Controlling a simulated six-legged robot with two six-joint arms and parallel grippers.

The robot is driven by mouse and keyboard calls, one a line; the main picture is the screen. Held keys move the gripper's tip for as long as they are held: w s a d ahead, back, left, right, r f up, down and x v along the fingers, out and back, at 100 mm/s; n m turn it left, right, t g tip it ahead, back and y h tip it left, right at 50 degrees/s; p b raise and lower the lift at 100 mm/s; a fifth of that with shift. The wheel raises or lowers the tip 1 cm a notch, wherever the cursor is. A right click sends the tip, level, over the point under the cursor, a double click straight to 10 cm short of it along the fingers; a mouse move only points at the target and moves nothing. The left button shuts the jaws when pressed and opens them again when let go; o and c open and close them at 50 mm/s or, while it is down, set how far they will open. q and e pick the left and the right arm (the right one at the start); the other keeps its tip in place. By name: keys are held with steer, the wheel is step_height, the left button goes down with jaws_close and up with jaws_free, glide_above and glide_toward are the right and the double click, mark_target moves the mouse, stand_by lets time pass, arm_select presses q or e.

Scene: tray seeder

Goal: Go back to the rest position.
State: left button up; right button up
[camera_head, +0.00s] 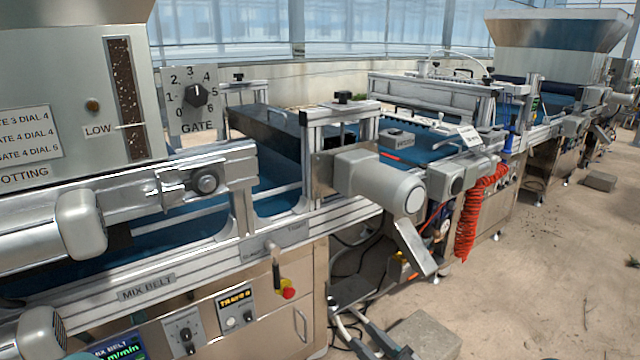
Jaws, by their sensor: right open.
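My right gripper (346,322) shows low in the head view, near the bottom edge and right of the machine's front panel. Its jaws are open, with nothing seen between them. It is in front of the machine, apart from the belt above it. My left gripper does not show in this view.
A seeding line runs from left to far right, with a blue mix belt (150,238), a gate dial (196,95) and a control panel (237,311). A grey motor (380,182) juts toward me. A red coiled hose (478,205) hangs beyond. Bare floor (560,270) is open at right.

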step_height(320, 180, up, 7)
steer(key=m+h+p, duration=0.4)
steer(key=p, duration=0.6)
steer(key=s+f+m+g+h+p, duration=0.2)
steer(key=s+g, duration=0.3)
steer(key=s, duration=0.4)
steer(key=s+d+f+m+g+h+p, duration=0.1)
steer(key=s+f+g+p, duration=0.4)
steer(key=s, duration=0.5)
steer(key=s+f+m+g+h+p, duration=0.3)
steer(key=s+g+h, duration=0.1)
steer(key=s, duration=0.6)
steer(key=shift+s+d+f+m+g+h, duration=0.25)
steer(key=shift+d+m+g+h, duration=0.15)
steer(key=shift+h, duration=0.3)
